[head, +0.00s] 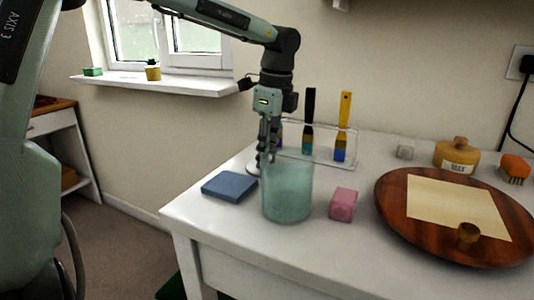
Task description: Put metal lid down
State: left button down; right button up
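My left gripper (266,152) points straight down just behind the glass jar, between the jar and the paint brush rack. Its fingers are close together, with their tips at a pale grey round edge that looks like the metal lid (252,169). The lid lies flat at table height, or very near it, behind the blue block. The jar and the fingers hide most of it, so I cannot tell whether it touches the table. The greenish glass jar (287,194) stands upright with no lid on its top. My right gripper is not in view.
A blue flat block (229,186) lies left of the jar and a pink block (343,204) right of it. A clear rack (335,148) with brushes stands behind. A round wooden board (395,222) fills the right of the white table (250,247). A wax pot (457,156) stands behind the board.

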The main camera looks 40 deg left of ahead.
pick_arm(q)
jog(key=c, duration=1.5)
grip_release()
jog(key=shift+o, duration=0.9)
notch_tip(320, 180, up, 12)
jog(key=d, duration=0.1)
jog(key=shift+w+d, duration=0.15)
jog(key=shift+d, duration=0.05)
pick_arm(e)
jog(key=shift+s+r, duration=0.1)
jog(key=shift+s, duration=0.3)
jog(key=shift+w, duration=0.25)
